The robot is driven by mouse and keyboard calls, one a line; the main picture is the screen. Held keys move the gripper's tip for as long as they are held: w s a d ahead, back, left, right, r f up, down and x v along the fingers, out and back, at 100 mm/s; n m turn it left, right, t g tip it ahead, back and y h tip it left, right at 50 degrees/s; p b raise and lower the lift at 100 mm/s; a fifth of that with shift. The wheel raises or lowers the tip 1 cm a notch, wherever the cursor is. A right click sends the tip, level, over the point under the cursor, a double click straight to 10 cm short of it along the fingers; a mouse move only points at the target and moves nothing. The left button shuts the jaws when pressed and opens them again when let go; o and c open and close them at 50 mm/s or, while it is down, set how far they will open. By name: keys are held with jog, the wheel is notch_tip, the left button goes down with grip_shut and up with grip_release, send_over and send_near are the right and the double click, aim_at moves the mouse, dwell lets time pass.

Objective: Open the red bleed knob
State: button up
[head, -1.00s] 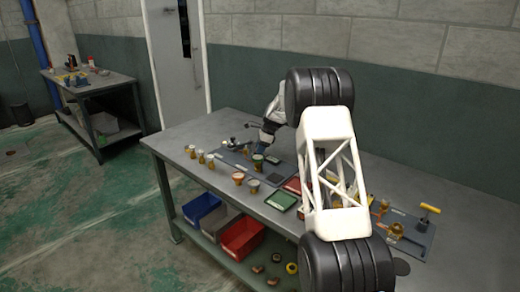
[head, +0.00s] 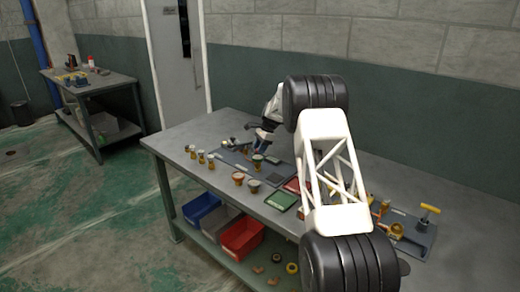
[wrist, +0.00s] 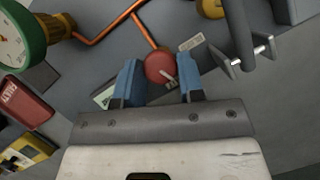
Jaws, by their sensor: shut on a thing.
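The red bleed knob (wrist: 158,65) is round, with a pale tab or mark at its lower right. It sits near the end of a copper pipe (wrist: 146,32) in the wrist view. My gripper (wrist: 160,78) has its two blue fingers on either side of the knob and is shut on it. In the head view my gripper (head: 262,141) is small and low over the grey board on the bench. My arm and the distance keep the knob from being made out there.
A green-rimmed gauge (wrist: 14,42) and a red block (wrist: 25,103) lie left of the knob. A grey bar with a metal pin (wrist: 245,58) stands close on the right. Several brass fittings and a green tray (head: 280,201) occupy the bench's front.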

jog(key=n+g, duration=0.1)
jog(key=n, duration=0.2)
jog(key=shift+w+n+h, duration=0.15)
jog(key=shift+n+h, duration=0.15)
jog(key=n+g+h, duration=0.1)
jog(key=n, duration=0.2)
jog(key=shift+a+n, duration=0.15)
jog(key=shift+n, duration=0.15)
jog(key=n+h, duration=0.1)
jog(key=n, duration=0.2)
jog(key=n+h, duration=0.1)
jog(key=n, duration=0.2)
jog(key=shift+w+a+r+n+g+h, duration=0.1)
jog(key=shift+a+n+g+h, duration=0.05)
jog(key=shift+n+g+h, duration=0.2)
jog(key=o, duration=0.9)
jog(key=v, duration=0.7)
jog(key=shift+w+r, duration=0.15)
jog(key=shift+r, duration=0.15)
